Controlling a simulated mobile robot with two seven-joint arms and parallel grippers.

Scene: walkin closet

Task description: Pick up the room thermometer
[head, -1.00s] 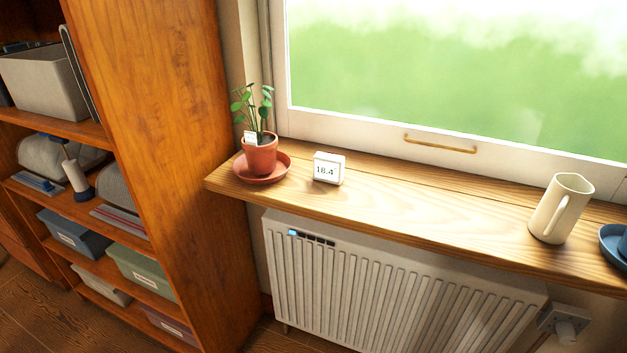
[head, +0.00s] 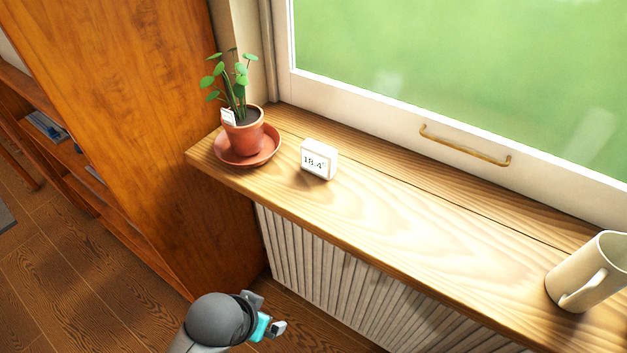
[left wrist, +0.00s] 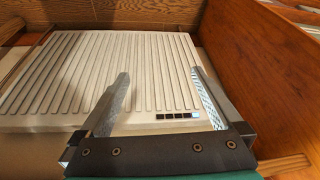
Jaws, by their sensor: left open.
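The room thermometer (head: 318,159) is a small white block with a display reading 18.4°. It stands upright on the wooden window sill (head: 400,215), just right of the potted plant, with nothing touching it. My left gripper (head: 268,328) shows at the bottom of the head view, below and in front of the sill, well apart from the thermometer. In the left wrist view its two fingers (left wrist: 160,100) are spread open and empty, facing the white radiator. The thermometer is not seen in the left wrist view. My right gripper is not in view.
A potted plant (head: 243,130) on a terracotta saucer (head: 268,152) stands left of the thermometer. A cream jug (head: 583,278) stands at the sill's right. The radiator (head: 310,270) is below the sill and a wooden cabinet (head: 150,110) is at left. The sill's middle is clear.

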